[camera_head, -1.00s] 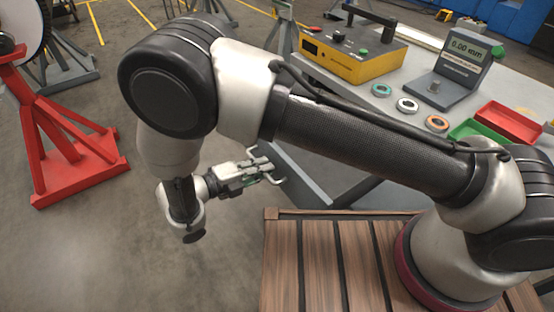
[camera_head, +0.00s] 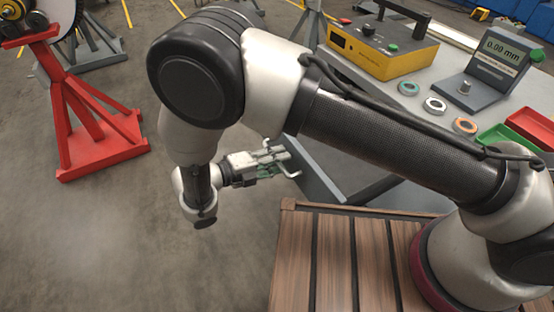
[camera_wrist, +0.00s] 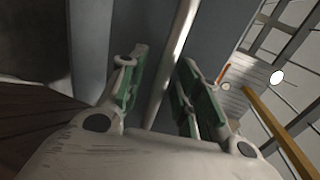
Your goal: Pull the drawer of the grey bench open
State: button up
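The grey bench (camera_head: 460,117) stands at the right in the head view, with its grey drawer front (camera_head: 312,172) on the side facing my gripper. A pale bar handle (camera_head: 291,174) sticks out from it. In the wrist view the handle (camera_wrist: 178,45) runs as a light bar up from between my fingers. My gripper (camera_head: 274,163) is at the handle. In the wrist view my gripper (camera_wrist: 162,88) is open, with a green-padded finger on each side of the bar and gaps showing. The bar's lower end is hidden behind my gripper body. The drawer looks closed, though my arm hides part of it.
On the bench are a yellow tester (camera_head: 382,50), a gauge with a display (camera_head: 490,68), several rings, a green tray (camera_head: 497,135) and a red tray (camera_head: 533,127). A red stand (camera_head: 97,130) is at the left. Open floor (camera_head: 110,240) lies left of my gripper.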

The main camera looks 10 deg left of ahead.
jog(key=v, duration=1.2)
